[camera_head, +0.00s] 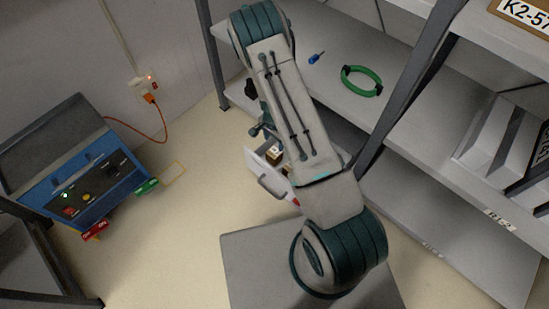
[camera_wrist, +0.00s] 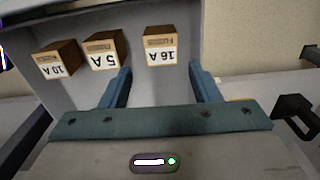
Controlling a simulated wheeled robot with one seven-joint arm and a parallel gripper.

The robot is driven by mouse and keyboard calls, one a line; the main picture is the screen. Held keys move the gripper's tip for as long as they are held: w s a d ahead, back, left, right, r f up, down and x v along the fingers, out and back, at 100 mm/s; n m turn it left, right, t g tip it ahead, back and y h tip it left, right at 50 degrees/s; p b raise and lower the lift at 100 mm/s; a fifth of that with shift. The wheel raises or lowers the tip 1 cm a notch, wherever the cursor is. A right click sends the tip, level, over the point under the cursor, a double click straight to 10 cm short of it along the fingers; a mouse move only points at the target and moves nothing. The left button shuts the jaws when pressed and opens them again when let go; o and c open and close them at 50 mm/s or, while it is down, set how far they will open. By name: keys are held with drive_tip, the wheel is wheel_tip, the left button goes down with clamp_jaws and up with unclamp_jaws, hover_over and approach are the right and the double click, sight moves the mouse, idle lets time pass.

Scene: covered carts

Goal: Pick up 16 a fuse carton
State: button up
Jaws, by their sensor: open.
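The 16 A fuse carton (camera_wrist: 161,48) is a small brown box with a white label, upside down in the wrist view. It stands on a grey surface (camera_wrist: 78,93). My gripper (camera_wrist: 160,70) is open, one blue finger to each side of the carton's line. The carton lies just beyond the fingertips, with no contact seen. The 5 A carton (camera_wrist: 103,52) and the 10 A carton (camera_wrist: 57,62) stand to its left. In the head view my arm hides most of this area; a small brown carton (camera_head: 275,154) shows beside it, its label unreadable.
A white panel with a handle (camera_head: 266,177) is beside my arm. Grey shelving (camera_head: 420,112) on the right holds a green ring (camera_head: 361,81) and a blue item (camera_head: 314,58). A blue control box (camera_head: 88,190) stands at left, its orange cable reaching the wall socket.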

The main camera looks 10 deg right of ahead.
sight(274, 152)
wheel_tip(274, 152, down, 6)
drive_tip(key=shift+b, duration=0.8)
drive_tip(key=f+b, duration=0.1)
drive_tip(key=f, duration=0.1)
drive_tip(key=f+b, duration=0.1)
drive_tip(key=f, duration=0.2)
drive_tip(key=shift+w+d+f+b, duration=0.1)
drive_tip(key=shift+w+b, duration=0.1)
drive_tip(key=shift+b, duration=0.15)
drive_tip(key=c, duration=0.8)
